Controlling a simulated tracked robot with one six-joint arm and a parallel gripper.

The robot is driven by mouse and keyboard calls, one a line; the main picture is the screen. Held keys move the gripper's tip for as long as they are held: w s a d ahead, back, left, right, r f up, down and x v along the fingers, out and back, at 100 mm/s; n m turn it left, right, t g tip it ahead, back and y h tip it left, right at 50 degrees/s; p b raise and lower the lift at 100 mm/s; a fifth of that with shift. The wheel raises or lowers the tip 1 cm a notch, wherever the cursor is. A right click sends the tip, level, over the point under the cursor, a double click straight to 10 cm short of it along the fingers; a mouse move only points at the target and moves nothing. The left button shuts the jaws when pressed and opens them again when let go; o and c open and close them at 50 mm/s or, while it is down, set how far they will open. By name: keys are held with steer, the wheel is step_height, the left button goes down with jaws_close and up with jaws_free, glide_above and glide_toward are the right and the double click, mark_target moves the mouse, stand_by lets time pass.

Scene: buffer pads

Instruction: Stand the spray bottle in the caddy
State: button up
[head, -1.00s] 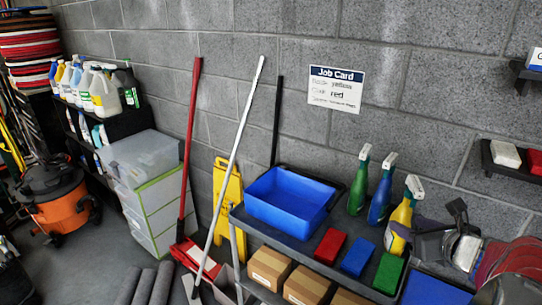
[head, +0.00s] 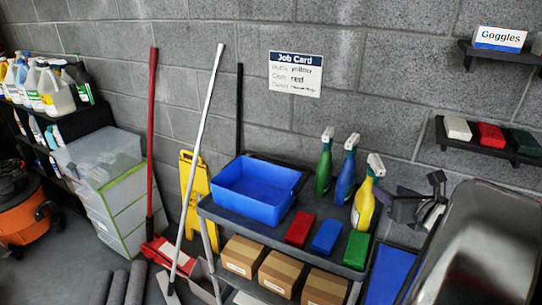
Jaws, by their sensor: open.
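The yellow spray bottle (head: 363,206) with a white trigger head stands upright on the cart's grey top, right of a blue (head: 345,178) and a green spray bottle (head: 323,171). The blue open caddy (head: 247,214) sits at the cart's left end and looks empty. My gripper (head: 411,193) is open and empty, just right of the yellow bottle; whether a finger touches it I cannot tell.
Red (head: 298,229), blue (head: 326,237) and green (head: 356,250) blocks lie along the cart's front edge. Cardboard boxes (head: 277,272) fill the shelf below. Mop handles (head: 203,150) lean left of the caddy. Wall shelves (head: 487,142) at the right hold blocks and a "Goggles" box (head: 499,39).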

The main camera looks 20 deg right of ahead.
mark_target(374, 181)
steer(key=shift+x, duration=2.9)
steer(key=shift+x, duration=2.6)
steer(key=shift+d, duration=0.1)
steer(key=shift+c, duration=0.7)
jaws_close()
steer(key=shift+r, duration=0.1)
